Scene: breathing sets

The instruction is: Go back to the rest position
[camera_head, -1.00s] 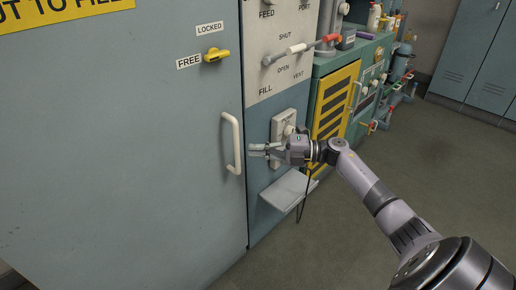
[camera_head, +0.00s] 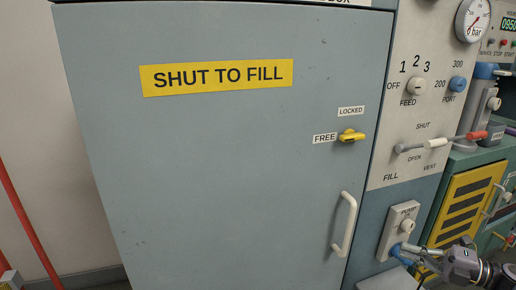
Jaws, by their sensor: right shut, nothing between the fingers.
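My right gripper (camera_head: 410,254) is at the lower right, in front of the panel below the pump switch box (camera_head: 398,228). Its fingers point left and are shut with nothing held. Its arm runs out of the picture at the lower right corner. I cannot tell whether the fingertips touch the panel. My left gripper is not in view.
A large grey door (camera_head: 220,180) with a yellow "SHUT TO FILL" label (camera_head: 217,77) and a white handle (camera_head: 344,225) fills the middle. Its yellow latch (camera_head: 351,136) lies level, toward FREE. A grey ledge (camera_head: 388,280) juts out below the switch box.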

